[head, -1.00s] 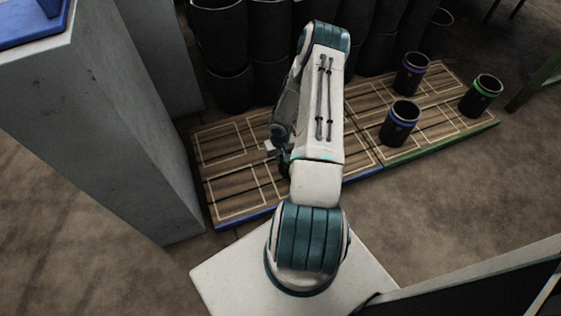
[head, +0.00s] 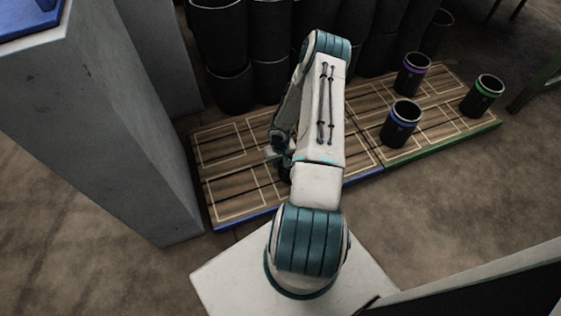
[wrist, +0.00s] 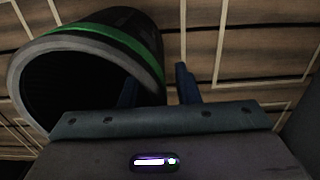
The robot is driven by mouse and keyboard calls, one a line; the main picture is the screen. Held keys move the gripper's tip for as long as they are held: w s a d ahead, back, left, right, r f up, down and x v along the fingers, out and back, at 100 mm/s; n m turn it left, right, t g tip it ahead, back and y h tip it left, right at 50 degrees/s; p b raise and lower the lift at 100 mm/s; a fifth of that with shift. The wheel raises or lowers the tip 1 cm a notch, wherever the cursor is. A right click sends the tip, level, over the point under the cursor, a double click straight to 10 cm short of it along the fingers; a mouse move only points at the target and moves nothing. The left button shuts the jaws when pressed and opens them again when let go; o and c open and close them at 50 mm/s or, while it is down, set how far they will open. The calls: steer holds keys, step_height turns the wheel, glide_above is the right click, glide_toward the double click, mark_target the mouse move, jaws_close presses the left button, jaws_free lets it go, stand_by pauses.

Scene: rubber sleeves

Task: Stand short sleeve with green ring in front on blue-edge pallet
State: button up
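The dark sleeve with a green ring (wrist: 128,38) fills the upper left of the wrist view, its grey rim and dark opening facing the camera. My gripper (wrist: 160,88) is at this rim. One finger shows at the opening and the other just outside the wall, with a gap between that finger and the sleeve, so the gripper looks open around the wall. In the head view my gripper (head: 279,160) is low over the blue-edge pallet (head: 228,212), and my arm hides the sleeve there.
The green-edge pallet (head: 441,146) adjoins on the right. It carries a blue-ringed sleeve (head: 400,126), a purple-ringed sleeve (head: 412,75) and another green-ringed sleeve (head: 483,97). Stacked dark sleeves (head: 229,88) stand behind. A grey block (head: 105,130) rises at left.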

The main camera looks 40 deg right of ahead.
step_height(320, 180, up, 12)
steer(key=p, duration=0.4)
steer(key=shift+r, duration=0.1)
steer(key=a+r+n+h, duration=0.1)
steer(key=a+r+h, duration=0.15)
steer(key=r, duration=1.05)
steer(key=a+r+h, duration=0.1)
steer(key=a+r, duration=0.3)
steer(key=r, duration=0.9)
steer(key=s+a+r+n+t+y, duration=0.1)
steer(key=s+a+r+y, duration=0.2)
steer(key=s+a+r, duration=1.1)
steer(key=shift+s+a+r+n, duration=0.25)
steer(key=shift+s+a+n, duration=0.15)
steer(key=shift+s+a, duration=0.1)
